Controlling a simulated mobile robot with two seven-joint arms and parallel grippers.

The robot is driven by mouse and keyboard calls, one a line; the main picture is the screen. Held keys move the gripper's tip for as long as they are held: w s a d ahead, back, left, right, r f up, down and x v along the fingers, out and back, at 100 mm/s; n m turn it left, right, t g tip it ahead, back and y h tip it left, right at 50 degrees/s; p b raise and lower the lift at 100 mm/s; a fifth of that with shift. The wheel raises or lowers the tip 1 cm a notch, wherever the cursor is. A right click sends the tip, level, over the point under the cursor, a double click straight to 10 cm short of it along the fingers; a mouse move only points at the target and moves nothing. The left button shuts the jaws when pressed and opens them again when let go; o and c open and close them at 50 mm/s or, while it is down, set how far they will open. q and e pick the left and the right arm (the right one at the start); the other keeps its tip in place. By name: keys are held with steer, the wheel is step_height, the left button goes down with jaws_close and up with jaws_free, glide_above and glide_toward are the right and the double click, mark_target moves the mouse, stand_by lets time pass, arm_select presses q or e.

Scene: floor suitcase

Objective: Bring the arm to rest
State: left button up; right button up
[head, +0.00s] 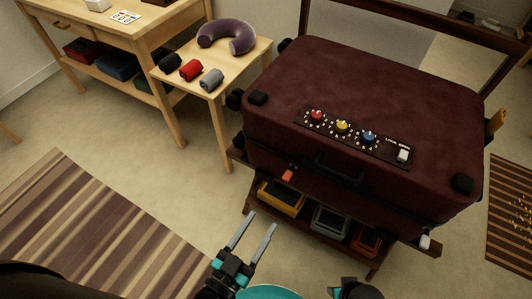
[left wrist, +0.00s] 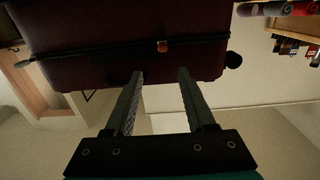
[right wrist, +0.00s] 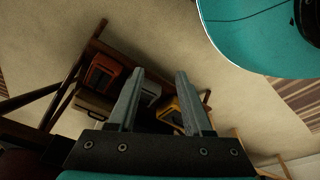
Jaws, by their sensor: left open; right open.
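My left gripper (head: 251,236) is open and empty, in front of the suitcase stand's left part in the head view. It also shows in the left wrist view (left wrist: 160,75), with the dark suitcase side beyond its fingers. My right gripper (right wrist: 158,75) is open and empty in the right wrist view, with the stand's lower shelf beyond it.
A small wooden table (head: 222,85) at the back holds a purple neck pillow (head: 228,36) and rolled items. Yellow, grey and red bins sit on the shelf under the suitcase. A striped rug (head: 90,225) lies at left. Bare floor shows between rug and stand.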

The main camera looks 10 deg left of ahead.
arm_select(q)
steer(key=s+a+f+g+y+p, duration=0.2)
steer(key=a+f+g, duration=0.2)
steer(key=f, duration=0.4)
steer(key=s+a+f+g+y+p, duration=0.1)
steer(key=s+a+f+g+y, duration=0.15)
steer(key=f, duration=0.55)
steer(key=s+a+f+n+g+y+p, duration=0.1)
steer(key=s+a+f+g+y+p, duration=0.1)
steer(key=s+a+f+g, duration=0.6)
steer(key=s+a, duration=0.2)
steer(key=s, duration=0.1)
steer(key=shift+s+a+n+p, duration=0.3)
steer(key=shift+s+n+p, duration=0.05)
steer(key=shift+n, duration=0.05)
arm_select(e)
steer(key=s+d+f, duration=0.4)
steer(key=s+d, duration=0.2)
steer(key=s, duration=0.2)
steer(key=shift+s+h, duration=0.3)
steer(key=shift+s, duration=0.1)
